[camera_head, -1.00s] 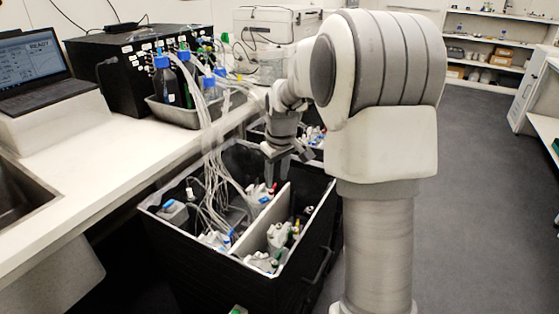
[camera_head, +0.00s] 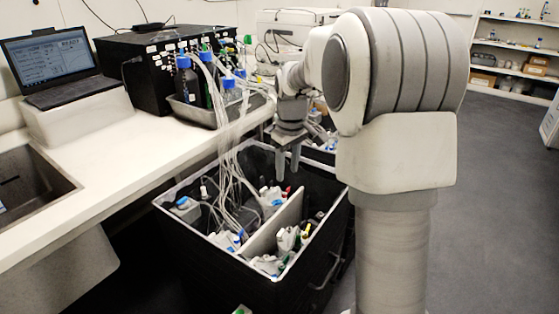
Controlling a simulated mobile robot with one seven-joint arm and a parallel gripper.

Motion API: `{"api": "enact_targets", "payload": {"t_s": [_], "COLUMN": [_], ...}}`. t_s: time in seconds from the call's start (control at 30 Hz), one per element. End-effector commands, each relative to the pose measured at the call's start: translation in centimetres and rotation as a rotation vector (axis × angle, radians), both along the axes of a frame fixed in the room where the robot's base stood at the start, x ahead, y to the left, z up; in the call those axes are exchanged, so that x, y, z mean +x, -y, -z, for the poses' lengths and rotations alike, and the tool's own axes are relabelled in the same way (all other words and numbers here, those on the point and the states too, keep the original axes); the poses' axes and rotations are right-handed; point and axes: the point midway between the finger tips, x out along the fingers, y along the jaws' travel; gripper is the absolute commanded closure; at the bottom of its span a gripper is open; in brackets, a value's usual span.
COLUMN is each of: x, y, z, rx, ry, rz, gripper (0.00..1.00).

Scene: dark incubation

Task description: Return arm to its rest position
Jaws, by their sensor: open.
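My gripper (camera_head: 287,163) points down over the back right part of a black bin (camera_head: 205,257). Its two fingers are a little apart, with nothing seen between them. My arm (camera_head: 395,100) rises on its column at the right and bends over towards the bin. The gripper is above the bin's contents and appears clear of them, though its exact height is hard to tell.
The bin holds several bottles and a pale divider (camera_head: 277,226). Clear tubes (camera_head: 232,165) run from bottles in a grey tray (camera_head: 192,112) into it, left of my gripper. Open floor (camera_head: 490,220) lies at the right.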

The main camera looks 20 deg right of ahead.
Motion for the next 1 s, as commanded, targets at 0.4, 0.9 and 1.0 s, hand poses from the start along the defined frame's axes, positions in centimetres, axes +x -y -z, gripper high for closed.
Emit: {"api": "enact_targets", "payload": {"t_s": [0.4,0.9,1.0], "x": [-3.6,-17.2,-20.0], "y": [-1.9,-6.7,-7.3], "z": [-5.5,-15.6,-16.6], "rx": [-0.001,0.049,0.068], "ry": [0.051,0.206,0.236], "rz": [0.051,0.234,0.271], "gripper": [0.54,0.54,0.54]}}
